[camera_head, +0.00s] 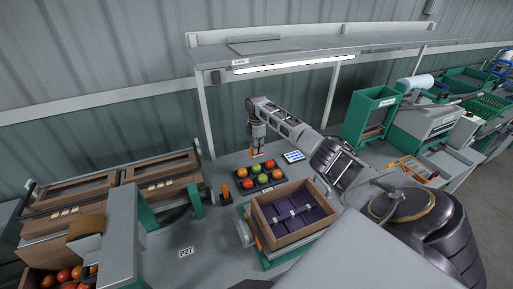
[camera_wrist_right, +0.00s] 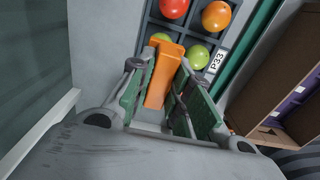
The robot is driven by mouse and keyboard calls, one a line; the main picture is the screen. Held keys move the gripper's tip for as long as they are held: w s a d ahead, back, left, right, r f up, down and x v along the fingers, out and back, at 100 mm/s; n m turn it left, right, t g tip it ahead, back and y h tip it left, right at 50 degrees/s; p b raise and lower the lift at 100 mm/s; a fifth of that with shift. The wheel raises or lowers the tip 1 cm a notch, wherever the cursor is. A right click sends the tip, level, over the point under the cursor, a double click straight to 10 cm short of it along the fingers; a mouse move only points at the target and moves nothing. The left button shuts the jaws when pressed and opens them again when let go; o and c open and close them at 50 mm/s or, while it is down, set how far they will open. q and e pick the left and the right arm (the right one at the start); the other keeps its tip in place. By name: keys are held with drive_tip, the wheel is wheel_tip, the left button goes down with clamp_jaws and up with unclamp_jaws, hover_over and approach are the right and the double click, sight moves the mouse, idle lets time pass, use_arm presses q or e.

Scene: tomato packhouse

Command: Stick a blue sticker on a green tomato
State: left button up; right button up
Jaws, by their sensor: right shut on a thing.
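My right gripper (camera_head: 257,150) points down above the counter, just behind the tomato tray. In the right wrist view my right gripper (camera_wrist_right: 166,88) is shut on an orange strip-like tool (camera_wrist_right: 163,72). No blue sticker can be made out on the tool. The dark tray (camera_head: 239,197) holds red, orange and green tomatoes in separate cells. Another green tomato is partly hidden behind the tool. A sheet with blue stickers (camera_head: 293,156) lies right of the gripper. My left gripper is out of view.
A wooden crate (camera_head: 283,238) with purple packs stands in front of the tray. An orange upright piece (camera_head: 226,193) stands left of the tray. A lamp shelf (camera_head: 290,64) hangs over the counter. Bare counter (camera_head: 190,235) lies at front left.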

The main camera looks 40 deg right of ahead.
sight(257, 156)
drive_tip(key=shift+f, duration=0.1)
drive_tip(key=shift+f+b, duration=2.7)
drive_tip(key=shift+f, duration=0.15)
drive_tip(key=shift+f, duration=0.5)
drive_tip(key=shift+s+f, duration=0.15)
drive_tip(key=shift+f, duration=0.05)
idle(2.7)
drive_tip(key=shift+r, duration=0.15)
drive_tip(key=shift+r+p, duration=0.35)
drive_tip(key=shift+p, duration=0.3)
drive_tip(key=shift+r+p, duration=1.8)
drive_tip(key=shift+r, duration=0.15)
drive_tip(key=shift+r+p, duration=0.75)
drive_tip(key=shift+r, duration=0.5)
